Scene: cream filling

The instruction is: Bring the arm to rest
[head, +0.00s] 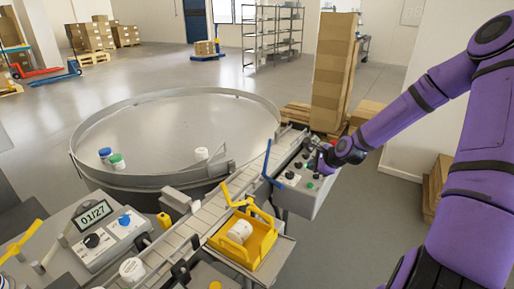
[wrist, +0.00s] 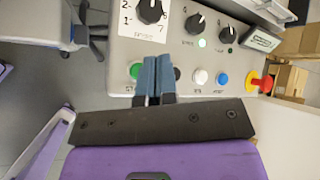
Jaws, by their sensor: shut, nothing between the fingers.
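My purple arm (head: 445,100) reaches in from the right in the head view. My gripper (head: 322,158) is small there, at the grey control box beside the conveyor. In the wrist view my gripper (wrist: 157,75) shows two blue-grey fingers shut together with nothing between them. They are in front of the control box (wrist: 140,48), over its button row between the green button (wrist: 135,70) and the white button (wrist: 200,76). They partly cover a dark button. I cannot tell whether the fingertips touch the panel.
A conveyor (head: 210,217) runs beside the box from a round turntable (head: 180,125) holding a few jars. A yellow tray (head: 262,243) holds a white jar (head: 240,231). A tall carton stack (head: 333,75) stands behind my gripper. A red knob (wrist: 266,84) sits right of the buttons.

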